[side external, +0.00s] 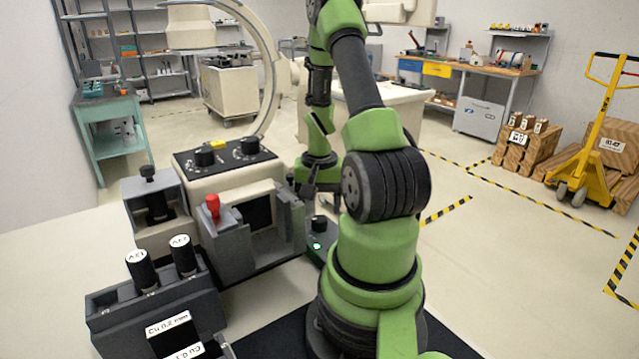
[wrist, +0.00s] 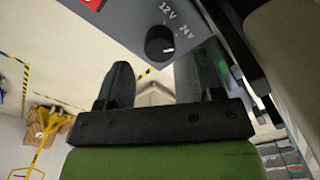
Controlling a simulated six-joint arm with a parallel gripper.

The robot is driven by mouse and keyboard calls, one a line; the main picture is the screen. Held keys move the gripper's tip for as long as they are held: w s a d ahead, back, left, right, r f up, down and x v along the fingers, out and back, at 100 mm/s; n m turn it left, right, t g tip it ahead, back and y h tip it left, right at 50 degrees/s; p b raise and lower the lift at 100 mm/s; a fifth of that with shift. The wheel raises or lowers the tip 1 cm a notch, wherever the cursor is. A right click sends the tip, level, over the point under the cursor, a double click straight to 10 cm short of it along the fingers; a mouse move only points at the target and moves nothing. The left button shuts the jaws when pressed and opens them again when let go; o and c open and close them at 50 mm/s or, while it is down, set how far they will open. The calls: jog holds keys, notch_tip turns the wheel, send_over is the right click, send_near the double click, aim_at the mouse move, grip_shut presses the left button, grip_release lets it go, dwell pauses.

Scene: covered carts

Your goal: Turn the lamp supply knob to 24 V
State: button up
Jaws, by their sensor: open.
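The lamp supply knob (wrist: 159,44) is round and black on a grey panel in the wrist view. White marks "12 V" and "24 V" are printed beside it; I cannot tell clearly which one it points at. In the side view a small dark knob (side external: 320,223) sits on a low dark box with a lit green lamp, partly behind my arm. My gripper (wrist: 165,75) is open and empty, with the knob showing beyond the gap between its fingers, apparently apart from them. In the side view my gripper (side external: 320,198) is above the box, partly hidden.
A cream unit with a black top panel (side external: 225,155) and two knobs stands left of my gripper. Nearby are a grey fixture with a red handle (side external: 213,207) and a dark rack (side external: 150,305) holding black cylinders. Open floor lies to the right.

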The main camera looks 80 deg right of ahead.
aim_at(318, 217)
notch_tip(318, 217, up, 6)
jog(key=shift+r, duration=0.25)
dwell(0.5)
jog(key=w+d+r+n+t+h, duration=0.2)
jog(key=w+r+t+h, duration=0.1)
jog(key=w+r, duration=0.4)
jog(key=w+d+r+n+t+h, duration=0.2)
jog(key=w+r+t+h, duration=0.1)
jog(key=w+r, duration=0.35)
jog(key=a+r+n+t+y, duration=0.1)
jog(key=a+r+n+y, duration=0.25)
jog(key=a, duration=1.15)
jog(key=s+a+n+y, duration=0.4)
jog(key=s+a, duration=0.6)
jog(key=a, duration=0.4)
jog(key=shift+s+a+r, duration=0.15)
jog(key=shift+s, duration=0.05)
